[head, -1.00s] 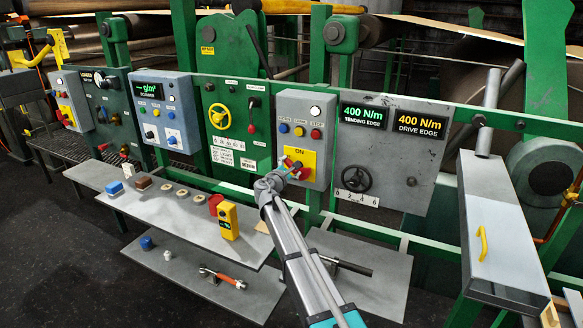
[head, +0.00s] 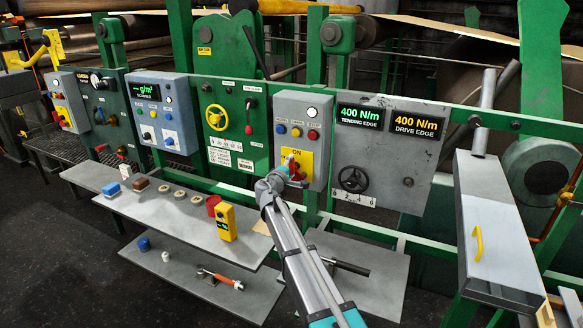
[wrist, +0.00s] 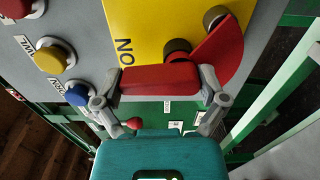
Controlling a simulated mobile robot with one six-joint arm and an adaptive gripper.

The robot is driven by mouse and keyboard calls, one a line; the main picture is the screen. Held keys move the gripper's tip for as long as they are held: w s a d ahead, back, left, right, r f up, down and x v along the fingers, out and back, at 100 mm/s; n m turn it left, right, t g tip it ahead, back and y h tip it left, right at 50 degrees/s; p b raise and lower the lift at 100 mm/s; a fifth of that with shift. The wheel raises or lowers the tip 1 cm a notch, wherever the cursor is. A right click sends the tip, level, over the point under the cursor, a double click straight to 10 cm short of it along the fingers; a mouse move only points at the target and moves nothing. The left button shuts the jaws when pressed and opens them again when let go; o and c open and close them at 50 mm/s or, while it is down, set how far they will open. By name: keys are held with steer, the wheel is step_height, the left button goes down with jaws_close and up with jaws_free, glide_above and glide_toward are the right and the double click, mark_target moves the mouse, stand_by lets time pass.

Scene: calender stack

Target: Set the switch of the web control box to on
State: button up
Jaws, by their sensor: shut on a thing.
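The web control box (head: 318,152) is a grey box in the middle of the head view, with a white lamp and red, yellow and blue buttons. Its yellow plate (head: 307,158) is marked ON and carries a red rotary switch (head: 296,168). In the wrist view the red switch handle (wrist: 160,79) lies between the two fingers, near the ON lettering of the yellow plate (wrist: 150,25). My gripper (wrist: 162,90) is shut on this handle; in the head view my gripper (head: 283,180) partly hides the switch. I cannot tell the switch's exact setting.
A green panel (head: 228,150) with a yellow handwheel and a lever is to the left. A grey panel (head: 385,150) with two displays and a black handwheel is to the right. A shelf (head: 165,212) with small items, including a yellow device (head: 227,222), stands below left.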

steer(key=shift+s+d+m, duration=0.1)
steer(key=shift+d+m, duration=0.05)
steer(key=shift+m, duration=0.15)
steer(key=o, duration=0.8)
steer(key=v, duration=1.2)
